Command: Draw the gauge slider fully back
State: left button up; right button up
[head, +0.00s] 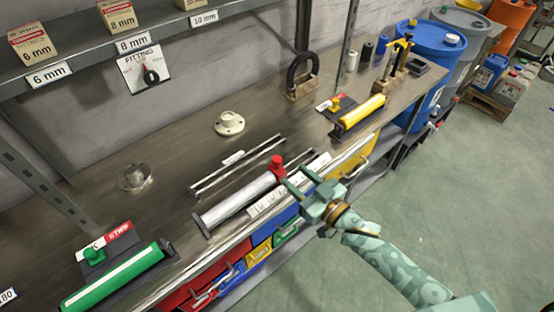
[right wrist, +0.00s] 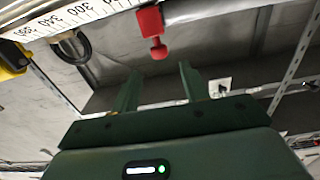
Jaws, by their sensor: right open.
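The gauge slider is a red block with a small knob (head: 277,164), at the right end of a gauge with a pale tube (head: 238,200) on the bench. In the right wrist view the red slider (right wrist: 150,22) hangs at the top, beside a numbered white scale (right wrist: 72,17). My right gripper (head: 299,178) is close to the right of the slider at the bench's front edge. Its two fingers are apart and empty in the right wrist view (right wrist: 160,78), with the red knob just beyond the fingertips, apparently not touching. My left gripper is not in view.
A green cylinder (head: 115,277) lies at the front left and a yellow one (head: 362,112) at the right. Two metal rails (head: 238,166) lie behind the gauge. Coloured drawers (head: 258,250) sit under the bench edge.

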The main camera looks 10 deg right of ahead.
aim_at(281, 163)
jog(key=b+x, duration=0.1)
jog(key=x, duration=0.7)
jog(key=shift+w+a, duration=0.1)
jog(key=shift+w, duration=0.05)
